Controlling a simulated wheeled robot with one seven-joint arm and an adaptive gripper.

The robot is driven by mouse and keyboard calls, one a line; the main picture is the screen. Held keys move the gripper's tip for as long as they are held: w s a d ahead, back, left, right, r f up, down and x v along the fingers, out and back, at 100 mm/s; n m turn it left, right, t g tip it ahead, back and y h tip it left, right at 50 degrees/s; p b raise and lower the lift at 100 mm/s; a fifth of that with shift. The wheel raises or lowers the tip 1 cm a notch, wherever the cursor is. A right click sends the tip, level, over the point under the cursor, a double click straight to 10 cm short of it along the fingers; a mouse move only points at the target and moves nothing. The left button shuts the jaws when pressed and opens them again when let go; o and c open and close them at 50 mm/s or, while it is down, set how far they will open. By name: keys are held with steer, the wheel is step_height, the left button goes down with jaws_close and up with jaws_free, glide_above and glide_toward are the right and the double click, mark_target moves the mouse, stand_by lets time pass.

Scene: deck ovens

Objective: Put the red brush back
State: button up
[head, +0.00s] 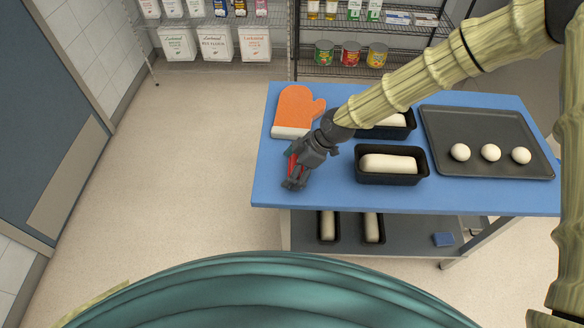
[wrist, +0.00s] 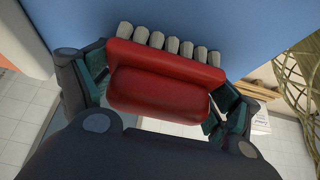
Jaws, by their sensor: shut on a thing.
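The red brush (wrist: 160,85) fills the middle of the wrist view, with a row of pale bristle tufts along its far edge. My gripper (wrist: 160,92) is shut on it, one finger at each end of the red body. In the head view my gripper (head: 294,182) is at the left front part of the blue table top (head: 330,194). Only a little red of the brush (head: 292,163) shows there between the fingers. Blue table surface lies beyond the bristles in the wrist view; I cannot tell whether they touch it.
An orange oven mitt (head: 297,108) lies behind my gripper. To the right are a black loaf tin (head: 391,179) with dough, another behind it, and a dark tray (head: 487,118) with three dough balls. A lower shelf (head: 402,236) holds two tins and a blue item (head: 443,239).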

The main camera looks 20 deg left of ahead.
steer(key=shift+f, duration=0.1)
steer(key=o, duration=0.8)
steer(key=shift+w, duration=0.1)
steer(key=shift+d+r, duration=0.15)
steer(key=shift+r, duration=0.15)
steer(key=b+v, duration=0.4)
steer(key=v, duration=0.7)
steer(key=shift+d+r, duration=0.1)
steer(key=shift+r, duration=0.15)
